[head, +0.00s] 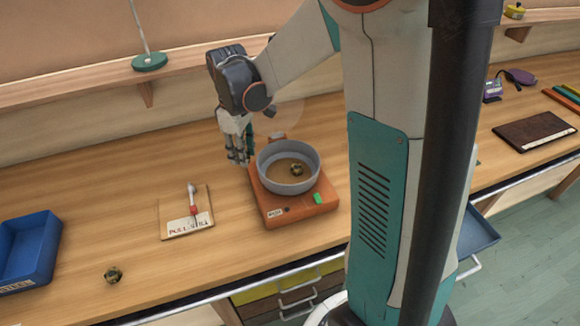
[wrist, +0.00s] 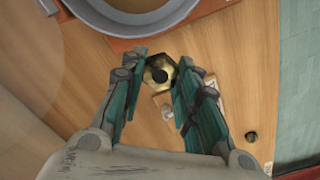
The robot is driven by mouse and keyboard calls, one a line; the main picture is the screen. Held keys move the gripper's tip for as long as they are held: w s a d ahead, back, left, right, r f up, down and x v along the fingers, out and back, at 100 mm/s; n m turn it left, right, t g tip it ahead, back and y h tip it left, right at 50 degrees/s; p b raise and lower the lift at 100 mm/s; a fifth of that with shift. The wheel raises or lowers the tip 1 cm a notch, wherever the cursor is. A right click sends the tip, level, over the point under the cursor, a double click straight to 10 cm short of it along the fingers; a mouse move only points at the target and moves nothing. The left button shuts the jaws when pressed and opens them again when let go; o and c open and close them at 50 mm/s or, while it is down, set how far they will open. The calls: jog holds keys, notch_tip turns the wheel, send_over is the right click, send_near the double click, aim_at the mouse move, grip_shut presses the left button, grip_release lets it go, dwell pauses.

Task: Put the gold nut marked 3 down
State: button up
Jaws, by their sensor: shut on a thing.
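My gripper (head: 238,158) points down over the bench, left of the grey pan. In the wrist view its teal fingers (wrist: 158,82) are shut on a gold hexagonal nut (wrist: 160,66) with a dark hole. No number is legible on it, and the fingers hide it in the head view. I cannot tell its exact height above the wood. A second gold nut (head: 297,169) lies in the grey pan (head: 262,162). A third nut (head: 113,275) lies on the bench at the front left; a small nut (wrist: 251,136) also shows in the wrist view.
The pan sits on an orange base (head: 290,213) with a green button. A small wooden board (head: 171,222) with a label and a red-and-white tool lies left of it. A blue tray (head: 30,252) stands far left. Bare bench lies between them.

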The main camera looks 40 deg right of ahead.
jog(key=s+d+r+n+p, duration=0.45)
jog(key=d+r+n, duration=0.45)
jog(key=r+n, duration=0.35)
jog(key=b, duration=0.5)
send_near(280, 177)
jog(key=shift+n, duration=0.45)
notch_tip(280, 177, down, 6)
jog(key=shift+f, duration=0.1)
jog(key=shift+f, duration=0.2)
jog(key=o, duration=1.1)
jog(key=shift+r, duration=0.1)
notch_tip(280, 177, up, 12)
jog(key=p, duration=0.3)
jog(key=shift+r, duration=0.15)
